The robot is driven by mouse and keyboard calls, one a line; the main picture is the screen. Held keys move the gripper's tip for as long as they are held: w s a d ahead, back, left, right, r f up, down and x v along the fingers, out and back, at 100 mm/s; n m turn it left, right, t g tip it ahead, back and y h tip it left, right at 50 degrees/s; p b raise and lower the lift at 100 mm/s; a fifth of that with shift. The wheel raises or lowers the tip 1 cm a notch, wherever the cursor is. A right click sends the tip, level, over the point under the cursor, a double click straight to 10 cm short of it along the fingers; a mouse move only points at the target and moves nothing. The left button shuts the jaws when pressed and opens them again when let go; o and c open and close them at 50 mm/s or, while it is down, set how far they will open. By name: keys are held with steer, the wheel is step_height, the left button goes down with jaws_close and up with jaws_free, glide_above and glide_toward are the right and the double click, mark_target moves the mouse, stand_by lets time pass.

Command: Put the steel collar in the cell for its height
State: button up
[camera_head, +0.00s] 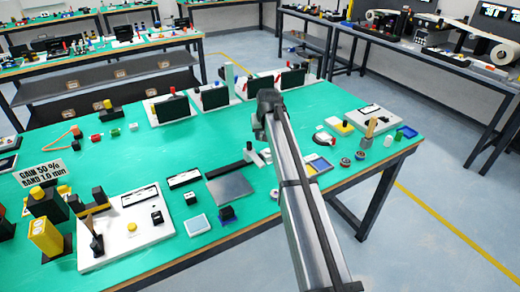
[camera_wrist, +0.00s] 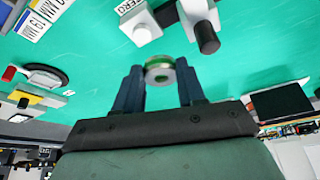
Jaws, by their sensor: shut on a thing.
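In the head view my own arm hides the gripper and the collar. A low tray with blue and yellow parts (camera_head: 320,165) lies just right of my arm; I cannot tell whether it holds the height cells.
A white station board (camera_head: 120,247) with a yellow button stands front left, beside a sign (camera_head: 40,172). A grey plate (camera_head: 230,189) lies left of my arm. Dark screens (camera_head: 172,109) line the far edge. In the wrist view, a white block (camera_wrist: 146,34) and a black-tipped post (camera_wrist: 206,38) stand near the collar.

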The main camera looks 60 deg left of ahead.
glide_above(260, 148)
steer(key=d, duration=0.1)
steer(key=shift+s+d+f, duration=0.15)
steer(key=shift+f, duration=2.15)
steer(key=shift+s+d+f, duration=0.1)
steer(key=shift+s+f, duration=0.05)
steer(key=shift+f, duration=2.15)
steer(key=o, duration=1.2)
steer(key=shift+f, duration=0.1)
steer(key=shift+c, duration=0.2)
steer(key=v, duration=1.1)
steer(key=shift+d+r, duration=0.1)
steer(key=shift+r, duration=0.1)
steer(key=shift+o, duration=0.5)
steer(key=shift+d+r, duration=0.15)
steer(key=shift+r, duration=0.2)
